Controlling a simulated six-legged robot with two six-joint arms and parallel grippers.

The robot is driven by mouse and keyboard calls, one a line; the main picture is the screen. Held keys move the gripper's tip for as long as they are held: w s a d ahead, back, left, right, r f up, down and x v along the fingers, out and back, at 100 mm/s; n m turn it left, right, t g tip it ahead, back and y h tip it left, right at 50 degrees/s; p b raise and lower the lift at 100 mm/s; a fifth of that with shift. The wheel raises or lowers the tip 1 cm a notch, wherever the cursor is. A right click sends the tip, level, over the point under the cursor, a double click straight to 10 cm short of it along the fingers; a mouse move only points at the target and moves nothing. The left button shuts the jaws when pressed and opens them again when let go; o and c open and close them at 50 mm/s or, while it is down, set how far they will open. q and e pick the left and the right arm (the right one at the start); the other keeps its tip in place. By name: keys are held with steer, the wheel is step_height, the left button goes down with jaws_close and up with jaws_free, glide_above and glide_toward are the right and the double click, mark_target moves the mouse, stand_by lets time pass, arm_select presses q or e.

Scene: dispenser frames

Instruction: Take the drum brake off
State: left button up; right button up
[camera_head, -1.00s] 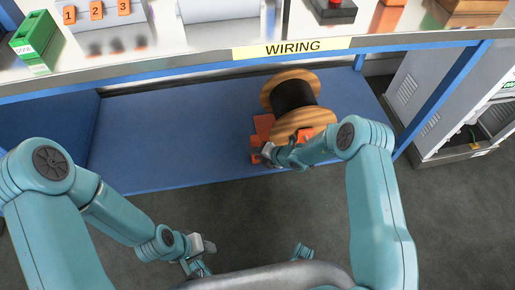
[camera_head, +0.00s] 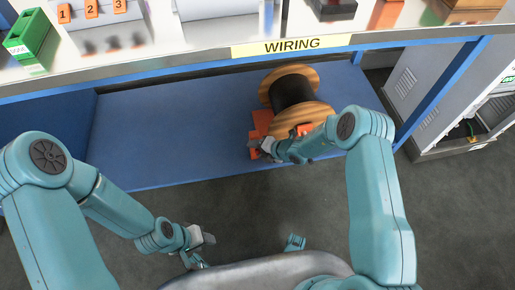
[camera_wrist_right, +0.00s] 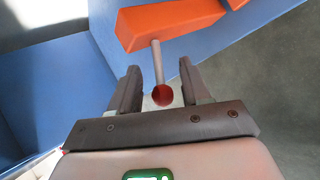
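The cable drum (camera_head: 291,93), a wooden spool with black cable, lies on the blue shelf in an orange stand (camera_head: 262,121). In the right wrist view a pale lever (camera_wrist_right: 157,62) with a red knob (camera_wrist_right: 162,95) sticks out from an orange bar (camera_wrist_right: 170,22); it looks like the brake lever. My right gripper (camera_head: 259,148) is at the stand's front left. In the wrist view its fingers (camera_wrist_right: 158,85) are open, one on each side of the lever, with visible gaps. My left gripper (camera_head: 203,242) hangs low over the floor, away from the drum; its fingers are unclear.
The blue shelf (camera_head: 170,130) is clear left of the drum. The upper counter with the WIRING label (camera_head: 291,45) overhangs it. A blue post (camera_head: 447,90) and a grey cabinet (camera_head: 425,85) stand at the right.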

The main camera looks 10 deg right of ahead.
steer(key=p+v, duration=0.5)
steer(key=v, duration=1.1)
steer(key=shift+r, duration=0.15)
steer(key=shift+s, duration=0.1)
